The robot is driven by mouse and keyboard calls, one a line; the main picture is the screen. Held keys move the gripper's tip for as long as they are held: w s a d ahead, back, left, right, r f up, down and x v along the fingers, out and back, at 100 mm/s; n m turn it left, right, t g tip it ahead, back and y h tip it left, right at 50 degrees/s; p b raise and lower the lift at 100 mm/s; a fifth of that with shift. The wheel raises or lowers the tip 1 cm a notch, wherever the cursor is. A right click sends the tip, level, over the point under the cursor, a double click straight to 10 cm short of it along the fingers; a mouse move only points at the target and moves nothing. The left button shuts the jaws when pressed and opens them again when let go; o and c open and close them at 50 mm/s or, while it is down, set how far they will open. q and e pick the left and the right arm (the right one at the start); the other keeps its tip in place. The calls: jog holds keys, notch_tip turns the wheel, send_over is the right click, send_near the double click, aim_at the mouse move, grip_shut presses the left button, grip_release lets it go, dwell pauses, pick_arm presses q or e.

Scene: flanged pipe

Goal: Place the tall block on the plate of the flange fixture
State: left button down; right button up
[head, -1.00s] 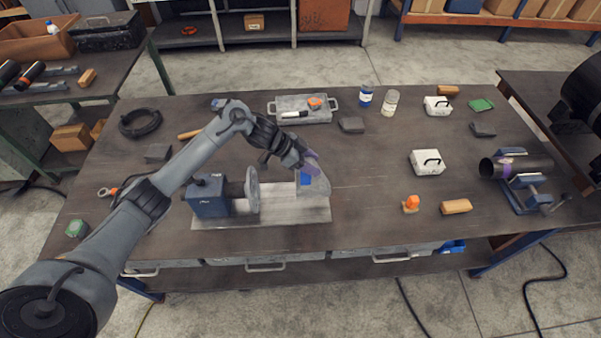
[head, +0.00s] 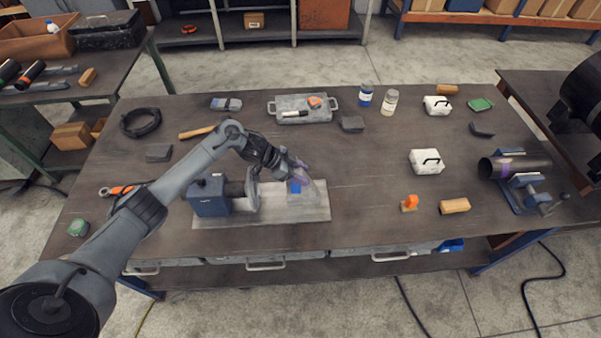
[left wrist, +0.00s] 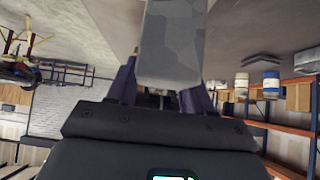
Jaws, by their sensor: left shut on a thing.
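The flange fixture is a blue body (head: 208,197) with an upright grey disc (head: 252,188) on a pale base plate (head: 318,211). My left gripper (head: 299,173) has purple fingers and is over the right part of that plate, right of the disc. It is shut on the tall block (left wrist: 172,45), a grey mottled piece that stands out between the fingers in the left wrist view. In the head view, a small blue patch (head: 296,187) shows just below the fingers. The block's lower end is unclear there, and I cannot tell if it touches the plate. My right gripper is not in view.
A white case (head: 427,162) and a clamped dark pipe (head: 515,167) are to the right.

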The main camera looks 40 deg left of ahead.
pick_arm(q)
jog(key=shift+w, duration=0.1)
jog(key=shift+c, duration=2.3)
grip_release()
jog(key=shift+f, duration=0.1)
jog(key=shift+r, duration=0.2)
jog(key=b+v, duration=0.1)
jog(key=v, duration=1.1)
jog(key=shift+a+f, duration=0.1)
jog(key=shift+f, duration=0.1)
